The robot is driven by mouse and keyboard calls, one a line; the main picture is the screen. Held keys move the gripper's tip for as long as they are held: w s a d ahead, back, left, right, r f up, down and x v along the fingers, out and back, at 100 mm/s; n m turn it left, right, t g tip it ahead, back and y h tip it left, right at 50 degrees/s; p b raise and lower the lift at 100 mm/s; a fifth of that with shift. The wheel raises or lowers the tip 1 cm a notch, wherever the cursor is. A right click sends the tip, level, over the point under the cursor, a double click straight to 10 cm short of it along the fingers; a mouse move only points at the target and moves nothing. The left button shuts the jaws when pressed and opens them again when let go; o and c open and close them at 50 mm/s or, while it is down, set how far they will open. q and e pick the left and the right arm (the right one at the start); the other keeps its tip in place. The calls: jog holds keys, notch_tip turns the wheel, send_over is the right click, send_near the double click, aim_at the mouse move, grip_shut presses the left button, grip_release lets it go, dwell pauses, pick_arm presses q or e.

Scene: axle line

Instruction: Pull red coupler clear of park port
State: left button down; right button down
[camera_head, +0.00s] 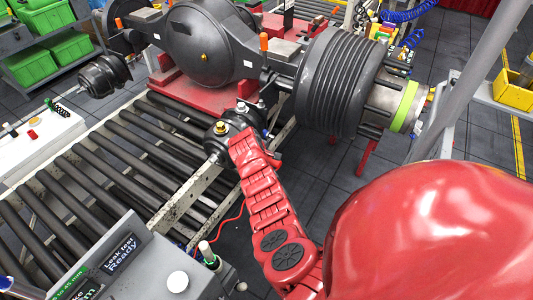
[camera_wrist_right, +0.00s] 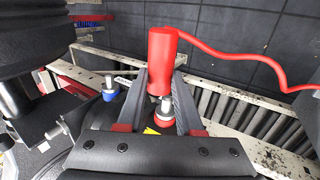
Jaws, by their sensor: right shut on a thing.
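The red coupler (camera_wrist_right: 162,58) stands upright between the two dark fingers of my right gripper (camera_wrist_right: 159,74) in the right wrist view. The gripper is shut on it. Just below the coupler is a port with a silver stem and red collar (camera_wrist_right: 164,121). I cannot tell whether the coupler's lower end still touches the stem. A second port with a silver stem and blue collar (camera_wrist_right: 110,91) is to the left. In the head view my red right arm hides the coupler and the fingers. My left gripper is not in view.
A red hose (camera_wrist_right: 215,54) runs right from the coupler. A large ribbed black drum (camera_head: 336,82) and the axle housing (camera_head: 200,45) are close to my right arm. The roller conveyor (camera_head: 95,165) lies to the left. A grey test unit (camera_head: 125,265) is at the lower left.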

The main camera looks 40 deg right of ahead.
jog(key=shift+r+p, duration=0.7)
jog(key=shift+r, duration=1.7)
